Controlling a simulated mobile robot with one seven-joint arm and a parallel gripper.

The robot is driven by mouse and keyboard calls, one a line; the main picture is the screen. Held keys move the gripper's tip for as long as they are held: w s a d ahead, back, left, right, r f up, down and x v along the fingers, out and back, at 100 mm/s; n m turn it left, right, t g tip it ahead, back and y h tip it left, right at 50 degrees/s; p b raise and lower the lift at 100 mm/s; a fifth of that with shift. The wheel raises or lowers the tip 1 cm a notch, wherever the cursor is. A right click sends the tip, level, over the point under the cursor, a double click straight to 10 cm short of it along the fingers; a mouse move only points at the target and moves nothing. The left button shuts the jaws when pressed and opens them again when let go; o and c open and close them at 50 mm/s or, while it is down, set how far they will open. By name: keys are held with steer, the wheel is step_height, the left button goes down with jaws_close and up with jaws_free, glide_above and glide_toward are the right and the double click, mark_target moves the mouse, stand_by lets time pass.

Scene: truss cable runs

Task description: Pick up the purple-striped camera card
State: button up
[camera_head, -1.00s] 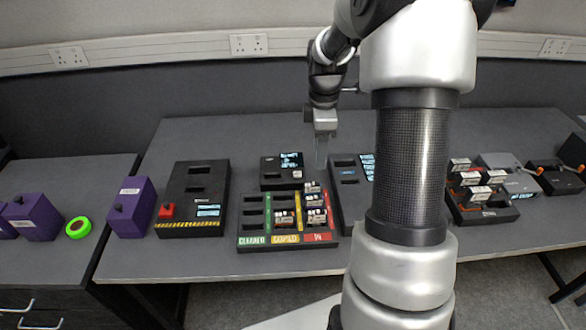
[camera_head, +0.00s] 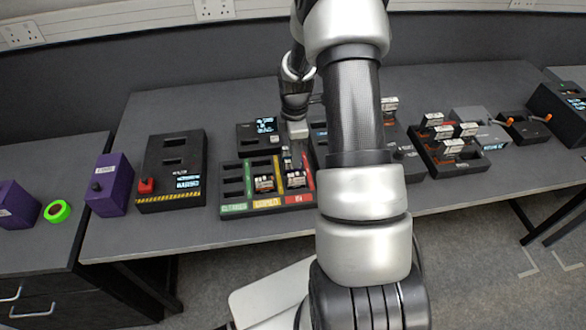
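Several small white-and-dark cards stand in the sorting tray (camera_head: 234,195), which has green, yellow and red label strips. One card (camera_head: 264,183) sits in the yellow column and another card (camera_head: 295,179) in the red column. A purple stripe is too small to make out on any of them. My gripper (camera_head: 297,158) points down over the red column, at its back cards, which it partly hides. I cannot tell whether its fingers are open or shut, or whether they touch a card.
A rack (camera_head: 471,163) on the right holds several similar cards. A black box with a small screen (camera_head: 258,132) stands just behind the tray. A black box with a red button (camera_head: 172,170) and purple boxes (camera_head: 108,187) are left. My arm hides part of the middle.

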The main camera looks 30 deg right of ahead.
steer(key=f, duration=0.4)
steer(key=shift+w+a, duration=0.15)
steer(key=shift+a, duration=0.05)
jaws_close()
